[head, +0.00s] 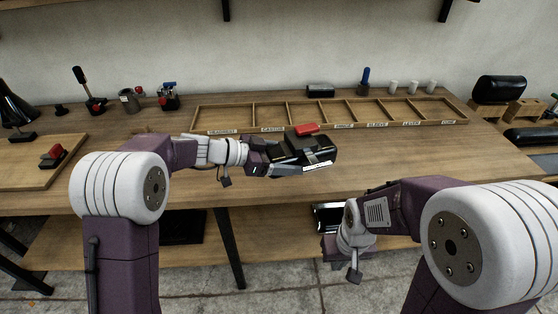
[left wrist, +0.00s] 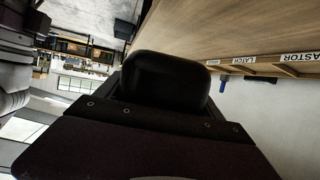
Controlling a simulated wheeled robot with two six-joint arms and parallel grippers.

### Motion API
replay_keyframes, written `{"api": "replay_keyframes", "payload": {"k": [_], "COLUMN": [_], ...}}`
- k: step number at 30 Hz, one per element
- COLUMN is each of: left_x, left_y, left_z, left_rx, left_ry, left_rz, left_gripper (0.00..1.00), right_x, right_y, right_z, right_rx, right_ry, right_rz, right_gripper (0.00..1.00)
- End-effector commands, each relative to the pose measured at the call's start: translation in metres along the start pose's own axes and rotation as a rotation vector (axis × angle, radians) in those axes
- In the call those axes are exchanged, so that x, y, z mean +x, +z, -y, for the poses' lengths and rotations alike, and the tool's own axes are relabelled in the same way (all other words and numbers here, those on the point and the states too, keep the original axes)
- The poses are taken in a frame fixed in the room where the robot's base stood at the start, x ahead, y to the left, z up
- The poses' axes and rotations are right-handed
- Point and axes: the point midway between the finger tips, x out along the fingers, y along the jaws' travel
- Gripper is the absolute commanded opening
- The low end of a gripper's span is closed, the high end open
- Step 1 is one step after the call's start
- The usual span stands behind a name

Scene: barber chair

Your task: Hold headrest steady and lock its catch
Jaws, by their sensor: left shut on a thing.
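The headrest (head: 321,150) is a black padded block, held by my left gripper (head: 300,160) above the front middle of the workbench. In the left wrist view the black pad (left wrist: 165,78) fills the middle, behind a dark plate with small screws. A red block (head: 306,129) shows at the top of the headrest in the head view. I cannot tell whether it is the catch or a separate thing behind. My right gripper (head: 332,247) is low, in front of the bench edge and apart from the headrest; its fingers are not clear.
A long wooden tray (head: 225,118) with labelled compartments lies at the back of the bench. A board (head: 35,172) with a red-topped clamp (head: 53,153) is at the left. Black cushions (head: 500,89) on wooden blocks stand at the right. The bench right of the headrest is clear.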

Motion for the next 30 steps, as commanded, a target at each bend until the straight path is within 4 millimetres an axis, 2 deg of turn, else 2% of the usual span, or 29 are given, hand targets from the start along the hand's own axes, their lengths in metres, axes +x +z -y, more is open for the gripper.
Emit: {"api": "replay_keyframes", "payload": {"k": [8,30], "left_x": [0.000,-0.018], "left_y": [-0.001,0.054], "left_z": [0.001,0.034], "left_rx": [0.001,0.001], "left_ry": [-0.001,-0.003], "left_rz": [-0.004,-0.004], "left_gripper": [0.04,0.04], "right_x": [0.001,0.057], "right_y": [0.000,0.006], "right_z": [0.000,-0.001], "right_rx": [0.000,0.000], "right_ry": [0.000,0.000], "right_rz": [0.000,0.000], "right_gripper": [0.00,0.00]}}
